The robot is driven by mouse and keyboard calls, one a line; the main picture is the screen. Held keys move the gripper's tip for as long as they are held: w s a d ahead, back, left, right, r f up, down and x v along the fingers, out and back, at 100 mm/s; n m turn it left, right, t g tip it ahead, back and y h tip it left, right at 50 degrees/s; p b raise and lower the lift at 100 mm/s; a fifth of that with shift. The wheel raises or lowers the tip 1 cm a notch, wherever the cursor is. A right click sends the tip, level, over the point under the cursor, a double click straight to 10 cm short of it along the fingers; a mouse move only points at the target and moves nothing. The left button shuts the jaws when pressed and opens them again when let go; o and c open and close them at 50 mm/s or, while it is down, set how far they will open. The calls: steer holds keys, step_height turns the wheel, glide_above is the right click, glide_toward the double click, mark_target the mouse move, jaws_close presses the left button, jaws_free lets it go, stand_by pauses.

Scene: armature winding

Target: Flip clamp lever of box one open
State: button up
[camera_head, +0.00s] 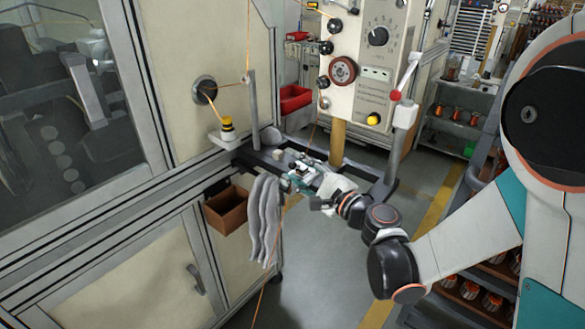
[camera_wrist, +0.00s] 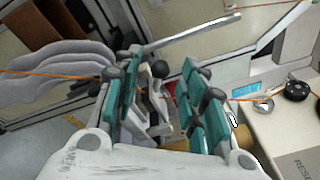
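My gripper (camera_wrist: 161,76) is open, with teal-padded fingers on either side of the knob and a visible gap. In the head view my gripper (camera_head: 299,180) is over the dark frame bench (camera_head: 262,160); its fingers and small metal parts overlap there, so the clamp is hard to make out.
A machine panel with dials (camera_head: 372,60) stands behind the frame. An orange wire runs past the gloves. Floor at front centre is clear.

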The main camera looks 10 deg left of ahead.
mark_target(295, 167)
steer(key=shift+x, duration=1.6)
jaws_close()
